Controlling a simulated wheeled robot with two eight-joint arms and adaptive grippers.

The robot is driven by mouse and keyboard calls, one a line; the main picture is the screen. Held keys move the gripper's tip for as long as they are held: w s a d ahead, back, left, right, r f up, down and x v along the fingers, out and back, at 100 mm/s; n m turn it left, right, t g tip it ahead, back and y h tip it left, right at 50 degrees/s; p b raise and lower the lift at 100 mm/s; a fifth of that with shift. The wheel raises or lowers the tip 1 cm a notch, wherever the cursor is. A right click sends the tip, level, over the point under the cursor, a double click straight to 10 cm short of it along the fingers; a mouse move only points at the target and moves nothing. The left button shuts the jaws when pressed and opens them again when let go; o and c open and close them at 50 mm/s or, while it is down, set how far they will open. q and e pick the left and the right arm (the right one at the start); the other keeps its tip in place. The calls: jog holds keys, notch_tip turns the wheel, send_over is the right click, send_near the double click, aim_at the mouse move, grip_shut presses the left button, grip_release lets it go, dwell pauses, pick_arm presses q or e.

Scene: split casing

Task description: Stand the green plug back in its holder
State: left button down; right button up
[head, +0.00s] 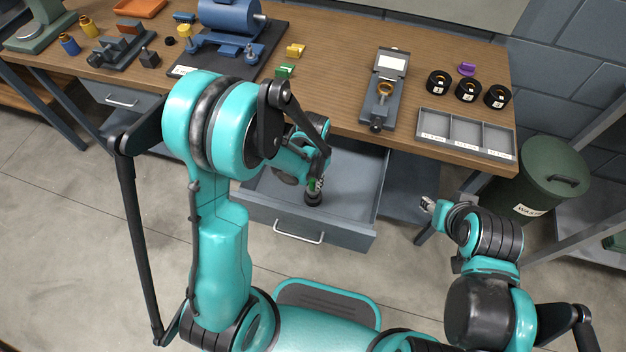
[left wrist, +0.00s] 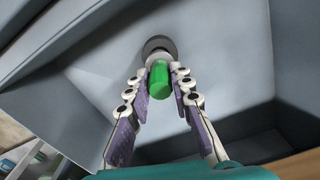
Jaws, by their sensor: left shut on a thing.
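The green plug (left wrist: 160,84) is between the fingers of my left gripper (left wrist: 160,98), which is shut on it. In the head view the left gripper (head: 318,182) is low over the open drawer, with a bit of green showing at the fingertips. A dark round holder (head: 313,197) stands on the drawer floor directly below. It also shows in the left wrist view (left wrist: 158,44), behind the plug's far end. I cannot tell whether the plug's end is inside the holder or just above it. My right gripper (head: 430,204) is away to the right, too small to read.
The open grey drawer (head: 350,236) has walls close around the left gripper. Above it, the workbench (head: 345,55) carries a blue machine (head: 230,18), a grey gauge fixture (head: 384,90), black rings (head: 467,90) and a divided tray (head: 466,132). A green bin (head: 548,172) stands at right.

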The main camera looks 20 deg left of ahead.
pick_arm(q)
jog(key=shift+f+b, duration=1.7)
jog(key=shift+f, duration=0.1)
dwell(0.6)
jog(key=c, duration=1.3)
grip_release()
jog(key=shift+o, duration=0.2)
jog(key=shift+r+p, duration=2.95)
jog(key=shift+r, duration=1.15)
jog(key=shift+f, duration=0.1)
